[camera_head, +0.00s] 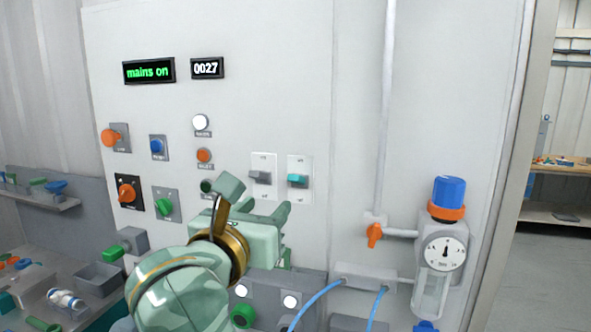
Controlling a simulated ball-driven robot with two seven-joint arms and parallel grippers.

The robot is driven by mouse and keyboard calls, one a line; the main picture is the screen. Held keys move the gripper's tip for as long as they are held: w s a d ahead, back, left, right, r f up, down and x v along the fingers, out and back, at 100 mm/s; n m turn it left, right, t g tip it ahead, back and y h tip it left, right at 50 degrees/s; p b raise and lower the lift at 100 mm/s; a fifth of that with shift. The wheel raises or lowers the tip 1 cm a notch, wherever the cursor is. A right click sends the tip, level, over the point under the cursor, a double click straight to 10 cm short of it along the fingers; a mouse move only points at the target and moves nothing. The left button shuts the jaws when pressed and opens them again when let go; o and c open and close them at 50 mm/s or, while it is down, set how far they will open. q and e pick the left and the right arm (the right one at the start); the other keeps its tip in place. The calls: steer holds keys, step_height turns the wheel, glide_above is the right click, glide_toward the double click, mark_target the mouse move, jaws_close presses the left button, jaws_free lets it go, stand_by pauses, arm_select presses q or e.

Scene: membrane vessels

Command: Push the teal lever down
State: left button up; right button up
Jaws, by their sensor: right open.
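The teal lever (298,181) sticks out of a white switch plate on the wall panel, near the middle of its plate. I cannot tell its exact tilt. A grey lever (260,178) sits on a similar plate just left of it. My right gripper (286,228) is open and empty, below the two switch plates in the picture, its fingers pointing right and towards the panel. It partly covers the area under the grey lever's plate. I cannot tell its gap to the panel. My left gripper is out of view.
The panel also holds an orange knob (127,194), a green knob (165,207), a blue knob (157,146) and a display reading "mains on" (149,71). At right stand an orange valve (374,234) and a gauge (444,252). Blue hoses (315,301) run below.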

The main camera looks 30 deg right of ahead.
mark_target(292, 180)
steer(key=p+x, duration=0.2)
steer(key=x, duration=1.4)
steer(key=shift+w+f, duration=0.2)
steer(key=c, duration=1)
